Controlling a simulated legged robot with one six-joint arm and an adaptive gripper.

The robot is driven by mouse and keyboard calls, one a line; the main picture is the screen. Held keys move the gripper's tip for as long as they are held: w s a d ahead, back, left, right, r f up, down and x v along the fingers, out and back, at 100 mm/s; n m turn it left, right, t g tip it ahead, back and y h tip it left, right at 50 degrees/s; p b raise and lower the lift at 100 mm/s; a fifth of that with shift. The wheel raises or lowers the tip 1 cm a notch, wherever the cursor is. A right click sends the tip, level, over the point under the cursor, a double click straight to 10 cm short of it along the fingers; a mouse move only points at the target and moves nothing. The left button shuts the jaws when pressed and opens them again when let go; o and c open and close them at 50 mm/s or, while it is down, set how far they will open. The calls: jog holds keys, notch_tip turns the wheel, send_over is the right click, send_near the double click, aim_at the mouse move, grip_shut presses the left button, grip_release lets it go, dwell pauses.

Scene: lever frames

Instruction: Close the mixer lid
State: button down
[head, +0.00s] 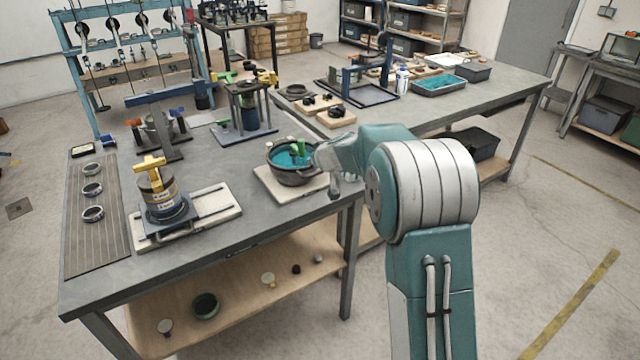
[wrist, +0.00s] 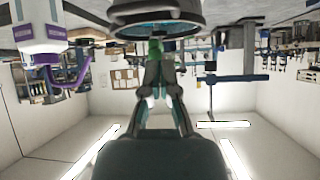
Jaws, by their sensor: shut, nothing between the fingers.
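A dark round bowl (head: 293,178) with a teal inside sits on a pale board at the table's right front edge. A green upright part (head: 297,148) stands in it; I cannot tell whether this belongs to a lid. My gripper (head: 335,190) is at the bowl's right side, partly hidden behind my own arm. In the wrist view, which looks upside down, my gripper (wrist: 157,62) is shut and empty. A dark round rim (wrist: 155,22) and a green part (wrist: 155,47) show just beyond the fingertips. I cannot tell whether they touch.
A jar with a yellow top (head: 160,190) stands on a pale plate left of the bowl. A stand (head: 248,120) is behind. A white and purple thing (wrist: 40,40) is at the left in the wrist view. The table (head: 255,220) is bare in front of the bowl.

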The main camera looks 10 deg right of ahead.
jog(key=shift+s+f, duration=2.05)
jog(key=shift+f, duration=0.25)
jog(key=s+a+r+n+g+y, duration=0.1)
jog(key=s+a+r, duration=0.3)
jog(key=s+r, duration=0.35)
jog(key=s+a+r+g+y, duration=0.1)
jog(key=s+a+r+y, duration=0.1)
jog(key=s+a+r, duration=0.5)
jog(key=s+d+f+m+g+h, duration=0.1)
jog(key=s+d, duration=0.3)
jog(key=s, duration=1)
jog(key=s+d+f+m+g+h, duration=0.1)
jog(key=s+d+h, duration=0.3)
jog(key=s, duration=0.9)
jog(key=shift+s+d+m+g, duration=0.3)
jog(key=shift+s+m+g, duration=0.1)
jog(key=shift+m+g, duration=0.15)
